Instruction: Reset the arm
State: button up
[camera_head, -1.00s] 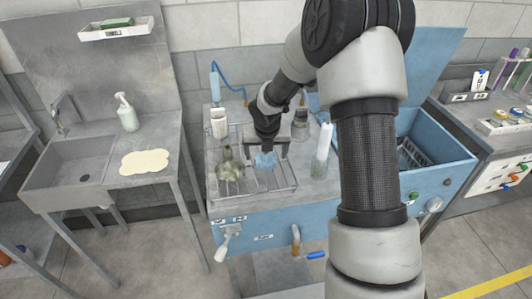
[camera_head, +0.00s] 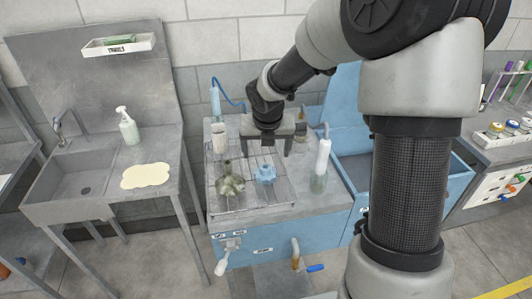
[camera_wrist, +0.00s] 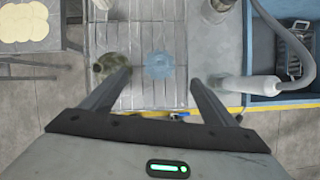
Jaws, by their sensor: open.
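My gripper (camera_head: 270,147) is open and empty in the head view, raised above the wire rack on the blue workstation. My arm reaches in from the right. In the wrist view, the two fingers of my gripper (camera_wrist: 162,82) are spread apart with nothing between them. A light blue lobed part (camera_head: 265,173) sits on the rack below my gripper, apart from it; it also shows in the wrist view (camera_wrist: 159,66). A dull olive metal part (camera_head: 230,184) stands to its left on the rack and in the wrist view (camera_wrist: 108,64), partly behind a finger.
A white-topped bottle-like tool (camera_head: 321,160) stands right of the rack. A white cup (camera_head: 219,138) is at the back left. An open blue bin (camera_head: 350,170) lies to the right. A sink (camera_head: 75,185) and soap bottle (camera_head: 128,127) are left.

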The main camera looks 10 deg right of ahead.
jog(key=shift+r, duration=0.1)
dwell(0.3)
jog(key=s+d+r+m+h, duration=0.2)
jog(key=s+d+r+m, duration=0.1)
jog(key=s+r+m, duration=1.2)
jog(key=s+a+r+m+t+y, duration=0.1)
jog(key=s+a+m+y, duration=0.1)
jog(key=s+m, duration=1)
jog(key=m, duration=0.6)
jog(key=shift+s, duration=0.3)
